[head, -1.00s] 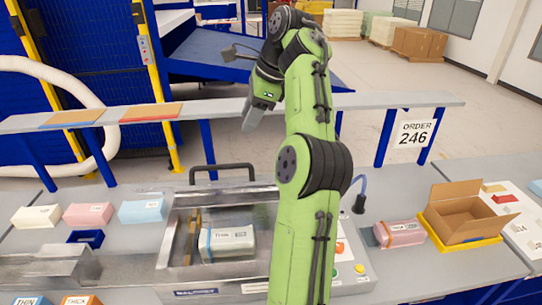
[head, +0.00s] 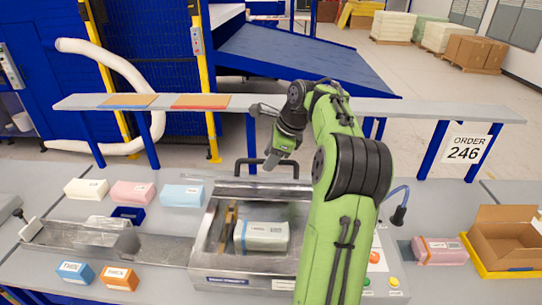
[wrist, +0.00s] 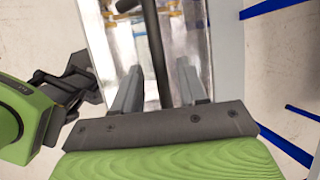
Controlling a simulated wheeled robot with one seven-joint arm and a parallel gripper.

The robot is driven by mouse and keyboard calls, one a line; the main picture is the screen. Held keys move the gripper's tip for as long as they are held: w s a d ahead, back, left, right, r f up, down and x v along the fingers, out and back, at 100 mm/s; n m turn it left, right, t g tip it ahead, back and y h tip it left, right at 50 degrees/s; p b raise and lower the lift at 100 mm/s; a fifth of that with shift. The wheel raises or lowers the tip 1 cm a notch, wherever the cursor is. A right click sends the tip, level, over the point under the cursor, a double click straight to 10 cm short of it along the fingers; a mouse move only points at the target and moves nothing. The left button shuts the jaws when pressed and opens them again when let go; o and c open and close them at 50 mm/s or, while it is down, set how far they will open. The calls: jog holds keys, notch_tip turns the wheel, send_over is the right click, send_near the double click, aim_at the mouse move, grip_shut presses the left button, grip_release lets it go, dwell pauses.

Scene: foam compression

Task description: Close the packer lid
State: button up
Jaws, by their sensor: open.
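My gripper (head: 270,161) is at the handle's top bar, pointing down. In the wrist view, the open fingers (wrist: 157,85) stand on either side of the black handle bar (wrist: 154,50), with gaps showing on both sides. A shiny panel (wrist: 112,45) lies beyond them. I cannot tell the lid's exact angle.
Foam blocks in cream (head: 86,188), pink (head: 132,193) and blue (head: 181,196) lie left of the packer. A raised shelf (head: 330,106) runs behind it. At right are a wrapped pink block (head: 440,251) and an open carton (head: 505,240) on a yellow tray.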

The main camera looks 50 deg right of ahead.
grip_shut()
dwell(0.4)
